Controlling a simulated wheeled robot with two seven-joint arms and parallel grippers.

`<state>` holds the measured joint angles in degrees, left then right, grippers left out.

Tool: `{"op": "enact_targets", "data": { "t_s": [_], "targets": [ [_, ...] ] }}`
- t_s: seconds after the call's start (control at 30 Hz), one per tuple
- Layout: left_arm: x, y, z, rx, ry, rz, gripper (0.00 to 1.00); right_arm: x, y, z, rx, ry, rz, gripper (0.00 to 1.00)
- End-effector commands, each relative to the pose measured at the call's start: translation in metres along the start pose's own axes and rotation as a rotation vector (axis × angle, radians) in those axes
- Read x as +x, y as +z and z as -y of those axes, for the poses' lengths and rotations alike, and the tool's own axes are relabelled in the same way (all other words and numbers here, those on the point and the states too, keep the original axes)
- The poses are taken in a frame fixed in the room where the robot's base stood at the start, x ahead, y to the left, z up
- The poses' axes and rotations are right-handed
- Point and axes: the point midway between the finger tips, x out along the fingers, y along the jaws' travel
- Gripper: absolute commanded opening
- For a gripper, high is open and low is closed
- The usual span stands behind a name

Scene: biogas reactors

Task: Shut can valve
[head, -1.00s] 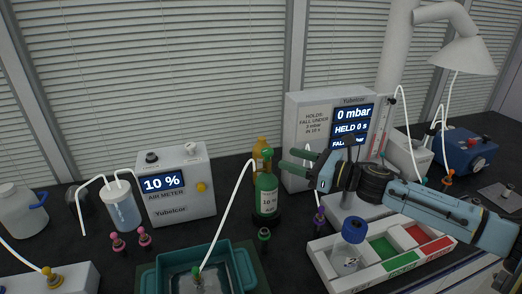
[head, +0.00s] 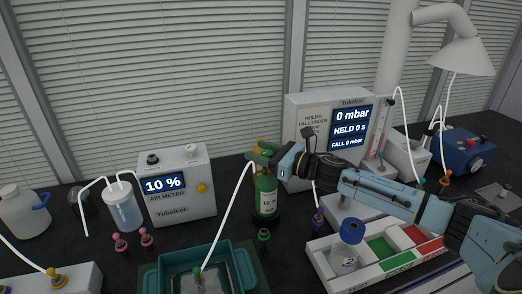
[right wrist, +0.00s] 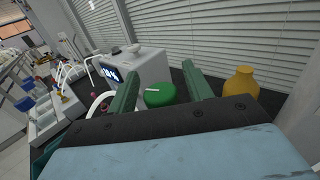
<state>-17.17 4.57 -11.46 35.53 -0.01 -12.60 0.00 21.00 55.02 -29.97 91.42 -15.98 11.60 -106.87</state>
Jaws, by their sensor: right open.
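The green can (head: 266,197) with a 10 % label stands on the dark bench, with a white hose beside its top. In the right wrist view its round green valve knob (right wrist: 160,95) shows between the two green fingers. My right gripper (head: 262,156) is open at the top of the can, one finger on each side of the knob, with no clear grip on it. In the head view the gripper largely hides the knob. My left gripper is out of view.
A yellow can (right wrist: 240,83) stands close behind the green one. The air meter (head: 180,187) reads 10 % at left; the pressure box (head: 308,137) reads 0 mbar behind my right arm. A teal tub (head: 245,270) and a sorting tray (head: 325,263) with a blue-capped bottle (head: 351,240) are in front.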

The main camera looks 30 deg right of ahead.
Motion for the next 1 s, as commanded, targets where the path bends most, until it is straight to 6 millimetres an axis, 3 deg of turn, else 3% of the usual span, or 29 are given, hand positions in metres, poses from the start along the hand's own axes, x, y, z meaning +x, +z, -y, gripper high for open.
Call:
{"op": "enact_targets", "data": {
  "t_s": [0.3,0.63,1.0],
  "targets": [
    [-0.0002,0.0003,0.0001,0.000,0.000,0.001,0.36,0.0017,-0.0001,0.0000,0.000,0.000,0.000,0.51],
    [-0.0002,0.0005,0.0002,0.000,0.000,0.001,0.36,0.0015,0.0000,0.0000,0.000,0.000,0.000,0.08],
    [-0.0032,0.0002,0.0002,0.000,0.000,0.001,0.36,0.0013,-0.0002,0.0002,0.003,-0.068,0.000,0.08]
  ]
}}
